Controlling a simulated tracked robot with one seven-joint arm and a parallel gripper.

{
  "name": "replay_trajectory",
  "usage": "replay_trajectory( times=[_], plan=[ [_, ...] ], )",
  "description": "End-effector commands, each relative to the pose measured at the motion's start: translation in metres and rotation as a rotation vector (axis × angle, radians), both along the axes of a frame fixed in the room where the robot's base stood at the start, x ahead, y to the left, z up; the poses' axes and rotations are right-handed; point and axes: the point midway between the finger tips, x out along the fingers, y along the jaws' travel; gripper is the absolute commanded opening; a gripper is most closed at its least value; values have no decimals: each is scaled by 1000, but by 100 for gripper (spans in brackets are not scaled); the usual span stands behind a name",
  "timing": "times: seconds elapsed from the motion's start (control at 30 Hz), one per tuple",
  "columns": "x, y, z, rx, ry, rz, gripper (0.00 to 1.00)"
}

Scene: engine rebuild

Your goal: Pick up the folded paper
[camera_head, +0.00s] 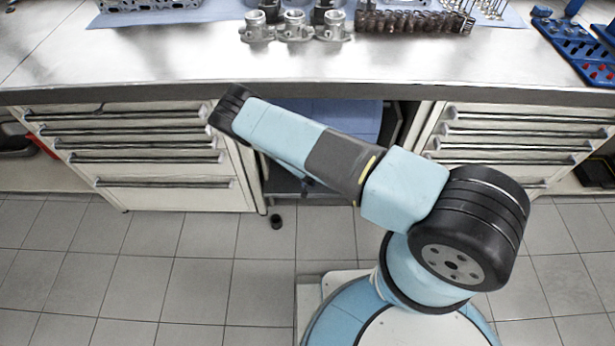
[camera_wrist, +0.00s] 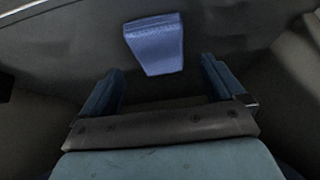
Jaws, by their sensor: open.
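The steel bench top (camera_head: 200,65) overhangs the gap. Drawer cabinets stand left (camera_head: 150,160) and right (camera_head: 520,135) of it. Metal engine parts (camera_head: 295,28) and a blue rack (camera_head: 575,45) are on the bench. A small dark cylinder (camera_head: 276,222) is on the tiled floor.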

Motion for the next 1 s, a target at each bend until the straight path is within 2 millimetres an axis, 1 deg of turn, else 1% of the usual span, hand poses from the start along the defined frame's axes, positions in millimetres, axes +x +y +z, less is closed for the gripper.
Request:
replay_trajectory(
  times=[0.1,0.3,0.4,0.67,1.0],
  plan=[
    [7,-1,-14,-3,0,1,96],
    [18,-1,-31,-1,0,-1,96],
    [21,-1,-35,-1,0,0,96],
    [22,-1,-36,-1,1,-1,96],
    [21,-1,-36,-1,1,0,63]
  ],
)
